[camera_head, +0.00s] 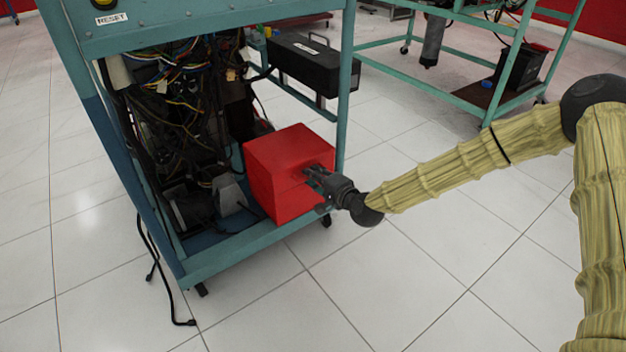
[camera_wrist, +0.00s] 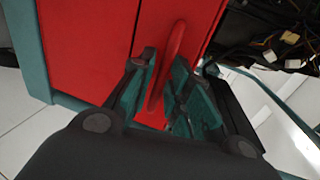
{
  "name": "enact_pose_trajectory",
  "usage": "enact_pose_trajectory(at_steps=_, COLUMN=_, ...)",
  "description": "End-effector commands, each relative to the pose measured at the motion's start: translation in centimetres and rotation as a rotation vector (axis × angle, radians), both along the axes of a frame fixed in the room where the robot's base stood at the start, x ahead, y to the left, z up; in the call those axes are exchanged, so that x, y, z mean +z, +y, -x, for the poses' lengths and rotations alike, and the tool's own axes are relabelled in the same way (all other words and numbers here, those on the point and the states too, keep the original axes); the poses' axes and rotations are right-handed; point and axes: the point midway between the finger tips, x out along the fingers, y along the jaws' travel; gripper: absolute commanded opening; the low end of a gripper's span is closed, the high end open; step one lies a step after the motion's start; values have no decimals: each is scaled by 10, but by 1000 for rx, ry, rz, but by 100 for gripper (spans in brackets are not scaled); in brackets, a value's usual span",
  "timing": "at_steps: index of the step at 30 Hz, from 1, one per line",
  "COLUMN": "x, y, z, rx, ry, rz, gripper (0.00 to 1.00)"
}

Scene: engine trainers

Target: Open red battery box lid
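The red battery box (camera_head: 283,185) sits on the lower shelf of the teal engine trainer, at its right front corner. Its lid appears closed. My gripper (camera_head: 314,179) reaches in from the right and is at the box's front face. In the wrist view, a red loop handle (camera_wrist: 174,62) stands out from the red box (camera_wrist: 85,45). The fingers of my gripper (camera_wrist: 160,92) are apart, one on each side of the handle. I see a gap beside the handle, and cannot tell whether either finger touches it.
The teal trainer frame (camera_head: 345,90) has a post right behind the box. Wires and engine parts (camera_head: 180,110) fill the space to its left. A black box (camera_head: 312,65) is mounted behind. A black cable (camera_head: 160,285) hangs to the floor. The tiled floor in front is clear.

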Motion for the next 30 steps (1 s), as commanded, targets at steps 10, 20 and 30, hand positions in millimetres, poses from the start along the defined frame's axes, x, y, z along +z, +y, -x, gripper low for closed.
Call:
enact_pose_trajectory(at_steps=10, x=-1, y=5, z=-7, rx=-1, ry=0, rz=-1, gripper=18)
enact_pose_trajectory(at_steps=20, x=-1, y=4, z=-6, rx=-1, ry=0, rz=-1, gripper=0)
enact_pose_trajectory(at_steps=30, x=4, y=5, z=-7, rx=-1, ry=10, rz=9, gripper=0)
